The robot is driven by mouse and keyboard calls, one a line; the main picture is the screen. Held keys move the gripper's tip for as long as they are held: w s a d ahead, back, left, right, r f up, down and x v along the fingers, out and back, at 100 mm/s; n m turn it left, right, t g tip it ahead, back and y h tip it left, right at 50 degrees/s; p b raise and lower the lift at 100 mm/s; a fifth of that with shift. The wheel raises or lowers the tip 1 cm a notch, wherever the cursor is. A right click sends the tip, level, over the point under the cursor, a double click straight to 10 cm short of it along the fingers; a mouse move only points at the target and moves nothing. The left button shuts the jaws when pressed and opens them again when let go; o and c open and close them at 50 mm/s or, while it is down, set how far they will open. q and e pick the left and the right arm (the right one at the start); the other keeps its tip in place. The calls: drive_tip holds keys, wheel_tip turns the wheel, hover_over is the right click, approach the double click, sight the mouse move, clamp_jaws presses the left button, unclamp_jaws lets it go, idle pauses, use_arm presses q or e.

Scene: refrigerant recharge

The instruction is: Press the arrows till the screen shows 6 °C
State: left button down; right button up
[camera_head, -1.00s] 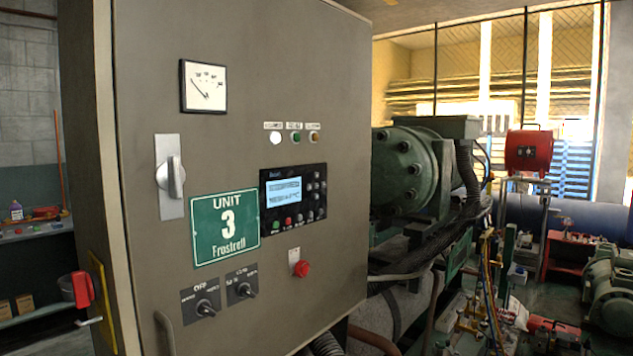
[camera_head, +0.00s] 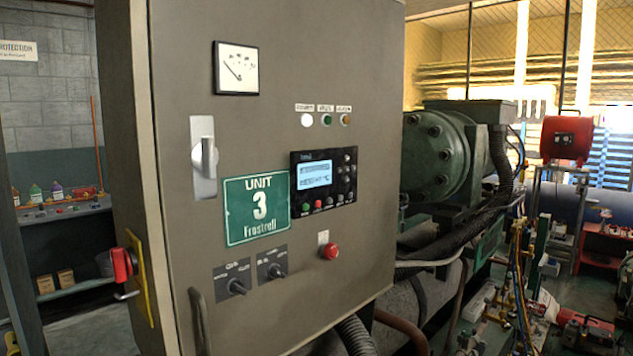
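A control panel (camera_head: 324,176) with a lit screen (camera_head: 314,175) is set in the front of a grey cabinet (camera_head: 290,40). The screen carries lines of text ending in °C, but the number is too small to read. Small round buttons (camera_head: 347,170) sit to the right of the screen, and a row of coloured buttons (camera_head: 317,204) lies below it. I cannot make out which are arrows. Neither of my grippers is in view.
The cabinet also bears a gauge (camera_head: 236,68), a green Unit 3 sign (camera_head: 257,206), a large switch handle (camera_head: 207,158), two black knobs (camera_head: 237,286) and a red push button (camera_head: 330,251). Green machinery (camera_head: 440,155) stands to the right. A shelf (camera_head: 62,215) stands at the left.

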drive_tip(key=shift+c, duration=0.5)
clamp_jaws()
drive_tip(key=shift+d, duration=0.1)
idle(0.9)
